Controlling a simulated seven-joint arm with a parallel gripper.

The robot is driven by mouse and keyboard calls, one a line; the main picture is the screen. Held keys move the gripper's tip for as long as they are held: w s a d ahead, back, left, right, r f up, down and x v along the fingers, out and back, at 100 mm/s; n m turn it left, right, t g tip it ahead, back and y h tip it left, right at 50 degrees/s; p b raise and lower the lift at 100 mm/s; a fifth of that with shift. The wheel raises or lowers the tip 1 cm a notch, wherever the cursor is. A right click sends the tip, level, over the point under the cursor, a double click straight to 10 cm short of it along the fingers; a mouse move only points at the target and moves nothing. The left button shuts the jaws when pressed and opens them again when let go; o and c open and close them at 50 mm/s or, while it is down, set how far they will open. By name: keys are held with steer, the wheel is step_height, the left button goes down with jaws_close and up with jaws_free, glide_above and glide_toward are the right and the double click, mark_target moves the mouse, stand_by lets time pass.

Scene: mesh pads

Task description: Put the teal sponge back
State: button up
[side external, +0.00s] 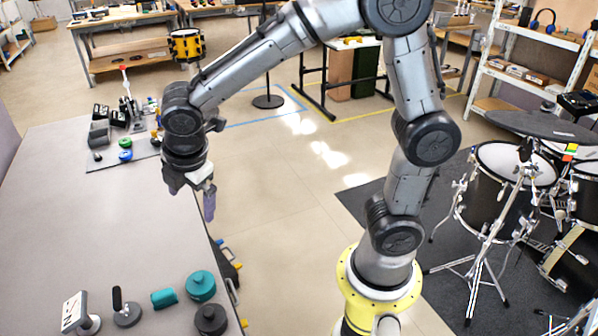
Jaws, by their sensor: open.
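A small teal block (164,298), which looks like the sponge, lies on the grey table (110,230) near its front. A round teal lidded piece (200,286) stands just right of it, and a dark round piece (211,320) stands in front of that one. My gripper (191,196) is open, its purple-grey fingers pointing down. It is high in the picture from the teal block, around the table's right edge, and nothing shows between its fingers. How high it is above the table I cannot tell.
A dark handled piece (125,308) and a small tilted sign on a round base (76,314) stand left of the teal block. A grey mat (110,162) with several small items lies at the table's far end. The table's middle is clear. Coloured parts line its right edge.

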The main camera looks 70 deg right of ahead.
steer(key=s+d+r+m+t+y, duration=0.1)
steer(key=s+d+r+m, duration=0.2)
steer(key=s+m, duration=0.4)
steer(key=s+d+r+m+t+y, duration=0.1)
steer(key=s+d+r+m, duration=0.2)
steer(key=s+m, duration=0.5)
steer(key=s+d, duration=0.1)
steer(key=s, duration=0.4)
steer(key=shift+m, duration=0.3)
